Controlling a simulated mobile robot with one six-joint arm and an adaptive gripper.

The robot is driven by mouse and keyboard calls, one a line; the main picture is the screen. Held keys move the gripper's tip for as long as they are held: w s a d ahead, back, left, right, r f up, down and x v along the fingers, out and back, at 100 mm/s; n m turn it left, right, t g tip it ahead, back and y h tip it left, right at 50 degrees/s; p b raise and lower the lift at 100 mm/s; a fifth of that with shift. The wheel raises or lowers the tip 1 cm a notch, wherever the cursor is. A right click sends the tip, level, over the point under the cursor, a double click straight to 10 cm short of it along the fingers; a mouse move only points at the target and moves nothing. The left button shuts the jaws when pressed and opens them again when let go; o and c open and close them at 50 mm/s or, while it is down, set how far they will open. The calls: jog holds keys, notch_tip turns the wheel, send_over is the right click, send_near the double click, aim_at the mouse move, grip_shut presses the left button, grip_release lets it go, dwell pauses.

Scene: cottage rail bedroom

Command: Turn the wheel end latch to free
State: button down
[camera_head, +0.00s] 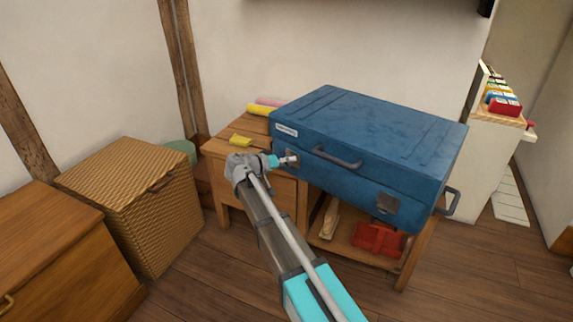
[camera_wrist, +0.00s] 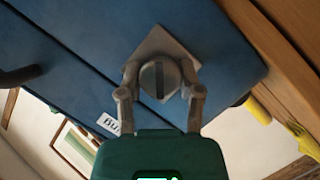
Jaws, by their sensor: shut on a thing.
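A blue case (camera_head: 375,125) lies flat on a wooden stand. Its front has two square latch plates: the left latch (camera_head: 291,154), partly hidden by my gripper, and the right latch (camera_head: 387,204). My gripper (camera_head: 288,160) is at the left latch. In the wrist view, its fingers (camera_wrist: 160,80) are shut on the sides of the round latch knob (camera_wrist: 152,81). The knob's dark slot runs nearly upright in that view. The grey plate (camera_wrist: 168,47) behind it is tilted, across the case's seam.
The wooden stand (camera_head: 232,152) holds a yellow cloth (camera_head: 240,140) and rolled towels; a red item (camera_head: 378,240) is on its lower shelf. A wicker hamper (camera_head: 140,200) stands left.

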jog(key=n+h+b, duration=0.1)
jog(key=n, duration=0.1)
jog(key=n+h+b, duration=0.1)
jog(key=n+b, duration=0.1)
jog(key=shift+f, duration=0.3)
jog(key=shift+r+n+h+b, duration=0.1)
jog(key=shift+n+h+b, duration=0.8)
jog(key=shift+n, duration=0.8)
jog(key=shift+c, duration=1.3)
grip_release()
jog(key=shift+r, duration=0.1)
jog(key=v, duration=1.2)
